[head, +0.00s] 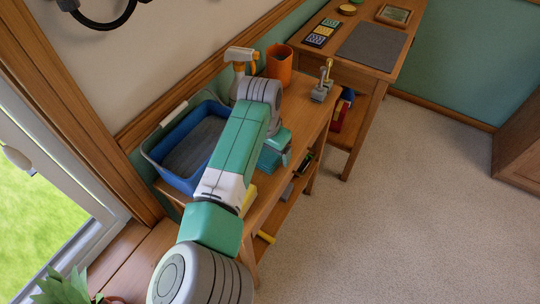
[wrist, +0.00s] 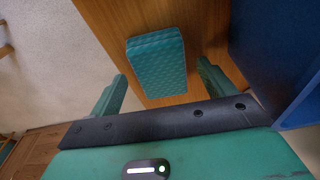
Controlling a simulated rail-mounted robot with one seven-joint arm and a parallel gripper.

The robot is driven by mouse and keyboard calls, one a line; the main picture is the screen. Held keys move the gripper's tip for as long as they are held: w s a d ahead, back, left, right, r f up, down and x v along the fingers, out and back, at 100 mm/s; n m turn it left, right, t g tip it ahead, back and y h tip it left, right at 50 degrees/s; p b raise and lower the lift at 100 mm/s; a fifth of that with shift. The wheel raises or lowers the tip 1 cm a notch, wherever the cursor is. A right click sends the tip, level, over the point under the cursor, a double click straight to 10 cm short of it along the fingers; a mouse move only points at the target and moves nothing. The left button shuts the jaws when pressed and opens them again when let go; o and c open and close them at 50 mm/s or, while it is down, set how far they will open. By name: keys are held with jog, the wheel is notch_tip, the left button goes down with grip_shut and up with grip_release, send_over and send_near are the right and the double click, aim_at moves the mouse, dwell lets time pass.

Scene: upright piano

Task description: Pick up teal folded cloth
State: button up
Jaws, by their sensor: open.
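The teal folded cloth (wrist: 157,64) lies flat on the wooden table in the wrist view, ahead of my gripper and between the lines of its two fingers. In the head view a part of the cloth (head: 267,160) shows beside my arm, which hides the rest. My gripper (wrist: 160,88) is open and empty, with a teal finger on each side. The fingertips are short of the cloth or just at its near edge; I cannot tell the height gap. In the head view my gripper (head: 283,147) is over the table, partly hidden by my wrist.
A blue bin (head: 150,157) stands left of the cloth; its wall (wrist: 300,98) is close to my right finger in the wrist view. A spray bottle (head: 240,62), an orange cup (head: 279,63) and a metal object (head: 322,88) stand farther back. Open floor (head: 400,200) lies to the right.

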aim_at(269, 153)
jog(key=shift+f, duration=0.2)
dwell(0.3)
jog(key=c, duration=1.1)
jog(key=shift+o, duration=0.2)
jog(key=shift+r+b, duration=0.1)
jog(key=shift+b, duration=0.25)
notch_tip(269, 153, up, 10)
jog(key=p, duration=0.4)
jog(key=shift+r, duration=0.15)
